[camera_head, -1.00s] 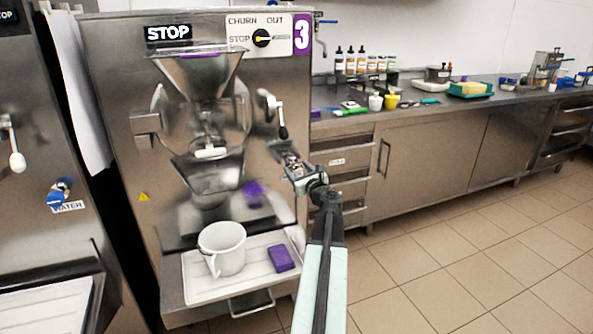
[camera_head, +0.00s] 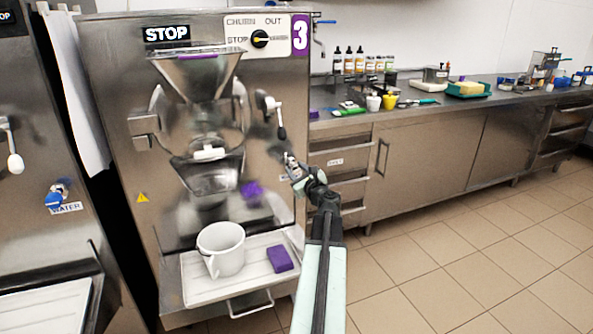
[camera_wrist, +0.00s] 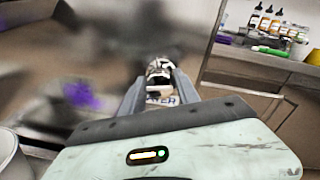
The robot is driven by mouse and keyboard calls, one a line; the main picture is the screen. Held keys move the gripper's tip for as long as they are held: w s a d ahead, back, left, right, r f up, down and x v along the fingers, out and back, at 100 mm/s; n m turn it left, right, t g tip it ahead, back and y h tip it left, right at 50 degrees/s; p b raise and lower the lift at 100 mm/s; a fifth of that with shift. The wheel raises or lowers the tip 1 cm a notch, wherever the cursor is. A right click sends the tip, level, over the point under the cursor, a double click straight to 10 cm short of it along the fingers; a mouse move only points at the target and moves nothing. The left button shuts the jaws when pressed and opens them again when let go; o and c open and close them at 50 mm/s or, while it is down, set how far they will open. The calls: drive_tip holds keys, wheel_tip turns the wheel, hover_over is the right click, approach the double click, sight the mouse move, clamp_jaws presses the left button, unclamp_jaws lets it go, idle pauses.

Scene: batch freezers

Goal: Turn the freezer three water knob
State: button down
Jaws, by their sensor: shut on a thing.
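Freezer three (camera_head: 100,110) is the steel machine with a purple 3 label at its top right. Its water knob (camera_wrist: 160,72) shows in the wrist view as a small white and dark piece between my two fingers, with part of a WATER label below it. My gripper (camera_head: 290,159) is at the right side of the freezer's front, below the lever handle. It is shut on the knob, and its fingertips (camera_wrist: 160,76) are on either side of it. In the head view my gripper mostly hides the knob.
A white jug (camera_head: 222,249) and purple sponge (camera_head: 279,259) sit on the tray (camera_head: 200,287) below. A counter (camera_head: 400,118) stands right. The tiled floor is clear.

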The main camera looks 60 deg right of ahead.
drive_tip(key=n, duration=0.4)
drive_tip(key=shift+a+n, duration=0.1)
drive_tip(key=shift+n, duration=0.2)
drive_tip(key=shift+f+n+p, duration=0.1)
drive_tip(key=shift+n+p, duration=0.2)
drive_tip(key=shift+n, duration=2.1)
drive_tip(key=shift+g, duration=0.3)
drive_tip(key=c, duration=0.9)
unclamp_jaws()
